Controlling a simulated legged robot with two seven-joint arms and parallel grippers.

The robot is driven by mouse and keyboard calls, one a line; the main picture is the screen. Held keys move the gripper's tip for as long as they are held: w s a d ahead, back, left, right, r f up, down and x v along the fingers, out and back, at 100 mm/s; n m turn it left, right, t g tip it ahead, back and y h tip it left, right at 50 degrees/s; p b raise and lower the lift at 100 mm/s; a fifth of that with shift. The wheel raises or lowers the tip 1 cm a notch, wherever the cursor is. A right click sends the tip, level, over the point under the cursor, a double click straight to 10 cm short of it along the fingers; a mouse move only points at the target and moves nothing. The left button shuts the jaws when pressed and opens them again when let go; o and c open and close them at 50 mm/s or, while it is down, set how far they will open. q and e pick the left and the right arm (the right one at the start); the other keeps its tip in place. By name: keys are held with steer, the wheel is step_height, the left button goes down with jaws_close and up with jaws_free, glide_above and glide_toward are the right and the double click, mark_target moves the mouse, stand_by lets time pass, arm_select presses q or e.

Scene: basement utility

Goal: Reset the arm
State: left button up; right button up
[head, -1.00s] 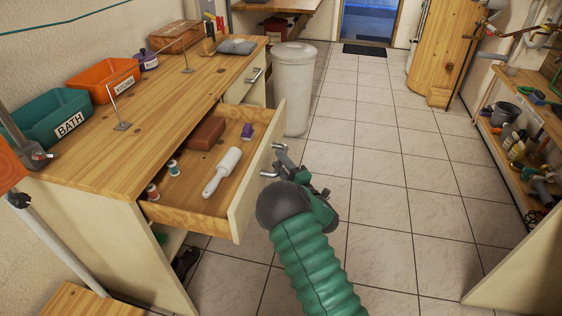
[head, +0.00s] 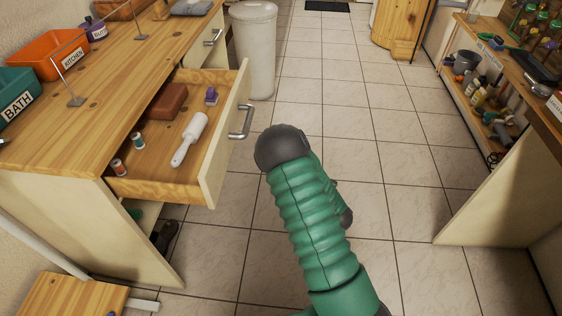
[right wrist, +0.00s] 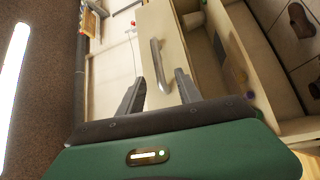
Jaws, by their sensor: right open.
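My right arm, in ribbed green, reaches up the middle of the head view, and its gripper is hidden there. In the right wrist view my right gripper (right wrist: 160,77) is open, its two dark fingers apart with nothing held. The silver drawer handle (right wrist: 157,62) shows between and beyond the fingertips, and the gap to it is hard to judge. In the head view the drawer (head: 226,150) stands pulled out, and its handle (head: 241,123) is clear of my arm. My left gripper is not in view.
The drawer holds a lint roller (head: 190,140), a brown block (head: 167,103), a small purple item (head: 211,96) and thread spools. The wooden workbench (head: 95,125) is at left. A white bin (head: 255,50) stands behind the drawer. Shelves (head: 480,110) line the right. Tiled floor between is free.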

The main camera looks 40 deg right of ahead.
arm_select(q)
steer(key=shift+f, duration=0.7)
arm_select(e)
steer(key=shift+s+a, duration=0.2)
steer(key=shift+s, duration=0.35)
